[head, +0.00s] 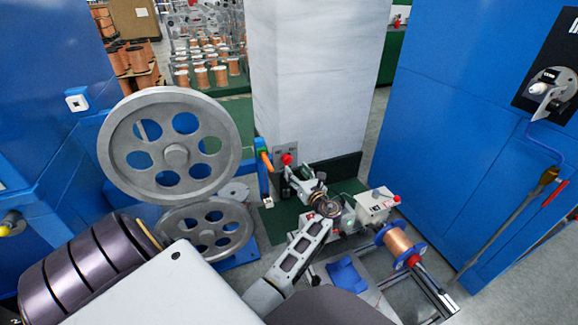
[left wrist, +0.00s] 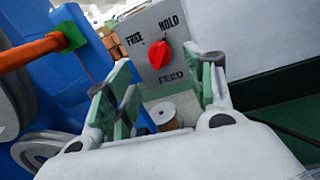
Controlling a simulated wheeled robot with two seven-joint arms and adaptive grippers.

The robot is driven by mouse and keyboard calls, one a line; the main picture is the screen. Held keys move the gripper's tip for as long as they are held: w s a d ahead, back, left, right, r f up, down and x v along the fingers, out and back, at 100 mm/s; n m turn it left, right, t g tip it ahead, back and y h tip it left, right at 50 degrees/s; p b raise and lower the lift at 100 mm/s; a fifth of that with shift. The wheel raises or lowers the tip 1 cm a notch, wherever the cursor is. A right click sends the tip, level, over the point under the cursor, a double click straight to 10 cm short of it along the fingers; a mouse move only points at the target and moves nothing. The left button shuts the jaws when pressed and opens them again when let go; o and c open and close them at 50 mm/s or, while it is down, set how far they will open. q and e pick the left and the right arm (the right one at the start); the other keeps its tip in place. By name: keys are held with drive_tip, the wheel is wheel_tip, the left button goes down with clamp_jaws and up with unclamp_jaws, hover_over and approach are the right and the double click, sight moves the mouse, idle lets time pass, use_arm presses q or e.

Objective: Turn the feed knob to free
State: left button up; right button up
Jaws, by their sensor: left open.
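The feed knob (left wrist: 160,55) is red and sits on a grey panel (left wrist: 181,74) marked FREE at the upper left, HOLD at the upper right and FEED below. Its narrow end seems to point up, nearer HOLD than FREE. In the head view the knob (head: 287,159) shows small at the foot of the white pillar. My left gripper (left wrist: 162,88) is open, its green-padded fingers on either side of the view below the knob, with nothing between them. In the head view the left gripper (head: 302,183) is just short of the panel. My right gripper is not in view.
An orange-handled lever (left wrist: 32,53) on a blue post stands left of the panel. Large grey pulley wheels (head: 170,150) stand at the left. A copper wire spool (head: 398,243) and a white box (head: 375,205) are right of my arm. Blue cabinets flank both sides.

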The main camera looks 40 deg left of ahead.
sight(289, 163)
use_arm(q)
drive_tip(key=shift+b+x, duration=0.55)
drive_tip(key=shift+x, duration=0.65)
drive_tip(key=shift+b+x, duration=0.75)
drive_tip(key=shift+x, duration=0.55)
drive_tip(key=shift+b+x, duration=0.55)
drive_tip(key=shift+x, duration=0.6)
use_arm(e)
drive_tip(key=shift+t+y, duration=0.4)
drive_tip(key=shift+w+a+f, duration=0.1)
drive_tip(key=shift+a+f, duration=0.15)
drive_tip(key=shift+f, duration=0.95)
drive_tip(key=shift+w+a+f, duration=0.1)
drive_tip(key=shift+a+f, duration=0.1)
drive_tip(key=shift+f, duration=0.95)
use_arm(q)
drive_tip(key=c, duration=1)
